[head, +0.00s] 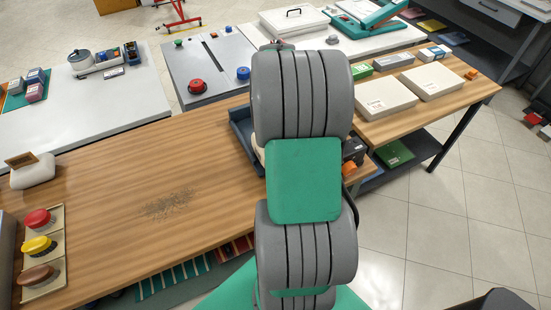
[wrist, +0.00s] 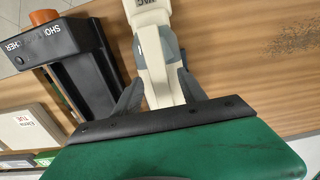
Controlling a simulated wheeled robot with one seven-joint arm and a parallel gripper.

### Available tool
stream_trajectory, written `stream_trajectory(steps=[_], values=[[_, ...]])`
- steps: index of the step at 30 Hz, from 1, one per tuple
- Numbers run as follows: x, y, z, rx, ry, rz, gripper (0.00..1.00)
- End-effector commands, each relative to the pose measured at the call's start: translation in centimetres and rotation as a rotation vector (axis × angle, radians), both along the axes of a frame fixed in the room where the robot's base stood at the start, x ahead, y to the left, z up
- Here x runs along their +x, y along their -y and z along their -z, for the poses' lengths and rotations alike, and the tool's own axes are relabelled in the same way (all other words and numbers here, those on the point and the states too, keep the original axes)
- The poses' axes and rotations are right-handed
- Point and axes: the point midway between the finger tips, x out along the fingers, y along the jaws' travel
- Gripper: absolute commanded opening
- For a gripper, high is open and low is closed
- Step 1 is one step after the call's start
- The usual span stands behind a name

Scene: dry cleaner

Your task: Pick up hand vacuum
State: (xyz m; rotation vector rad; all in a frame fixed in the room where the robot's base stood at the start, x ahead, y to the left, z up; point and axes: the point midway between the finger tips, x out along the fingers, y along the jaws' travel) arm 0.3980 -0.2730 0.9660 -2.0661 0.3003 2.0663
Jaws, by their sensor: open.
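The hand vacuum (wrist: 151,52) is cream and grey with partly readable dark lettering on it. In the wrist view it lies at the top centre, on or just above the wooden counter, running up out of the frame. My gripper (wrist: 157,75) is open, with one grey finger on each side of the vacuum's narrow cream part. I cannot tell whether the fingers touch it. In the head view my arm hides the gripper and nearly all of the vacuum; only a pale sliver shows beside the arm.
A black box with an orange knob (wrist: 72,55) stands close left of the vacuum. A dark blue tray (head: 239,133) shows beside my arm. Grey debris (head: 172,204) lies on the wooden counter (head: 120,170). Three brushes (head: 40,245) sit at the left; the counter's middle is otherwise clear.

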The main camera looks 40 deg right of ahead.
Motion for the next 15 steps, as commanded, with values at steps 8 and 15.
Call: stream_trajectory(steps=[8, 15], values=[[-0.01, -0.01, 0.43, 0.000, 0.000, 0.000, 0.49], [0.00, -0.01, 0.42, 0.000, 0.000, 0.000, 0.49]])
